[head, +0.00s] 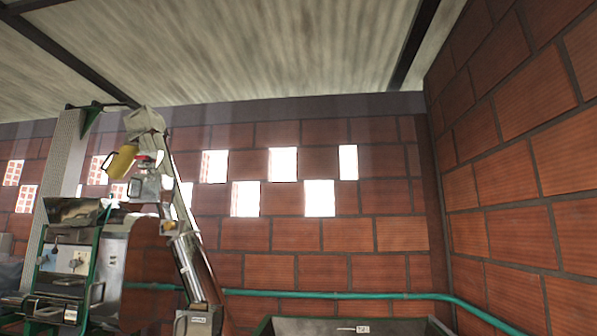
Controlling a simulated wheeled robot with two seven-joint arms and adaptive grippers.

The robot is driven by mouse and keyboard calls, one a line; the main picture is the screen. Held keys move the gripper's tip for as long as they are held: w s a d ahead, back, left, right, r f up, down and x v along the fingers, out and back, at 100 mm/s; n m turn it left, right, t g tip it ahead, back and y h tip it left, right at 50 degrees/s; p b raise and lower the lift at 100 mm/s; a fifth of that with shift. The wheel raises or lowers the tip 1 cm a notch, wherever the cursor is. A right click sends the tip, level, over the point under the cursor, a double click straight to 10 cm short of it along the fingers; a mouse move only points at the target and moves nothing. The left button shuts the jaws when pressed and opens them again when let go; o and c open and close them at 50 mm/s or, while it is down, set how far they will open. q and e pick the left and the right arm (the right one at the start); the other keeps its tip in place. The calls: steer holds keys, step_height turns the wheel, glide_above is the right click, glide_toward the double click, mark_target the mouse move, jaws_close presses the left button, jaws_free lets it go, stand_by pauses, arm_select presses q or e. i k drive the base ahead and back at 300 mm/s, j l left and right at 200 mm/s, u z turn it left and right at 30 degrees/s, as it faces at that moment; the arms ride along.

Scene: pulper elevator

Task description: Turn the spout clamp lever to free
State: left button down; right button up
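A tilted elevator (190,262) rises from the lower middle to a pale boxy head (145,120) at the upper left. A yellow spout (122,162) hangs at an angle below that head. A small red part (146,155) shows beside the spout; it is too small to tell whether it is the clamp lever or which way it is turned. A grey boxy part (147,187) sits just below. I cannot make out either of my grippers in the head view.
A green-framed machine (75,262) with a metal hopper (73,210) stands at the left. A pale column (65,155) rises behind it. A dark trough (340,326) lies at the bottom. A green pipe (390,296) runs along the brick wall (300,235). Space right of the elevator is open.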

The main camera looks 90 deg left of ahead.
mark_target(147, 159)
steer(key=u, duration=3.95)
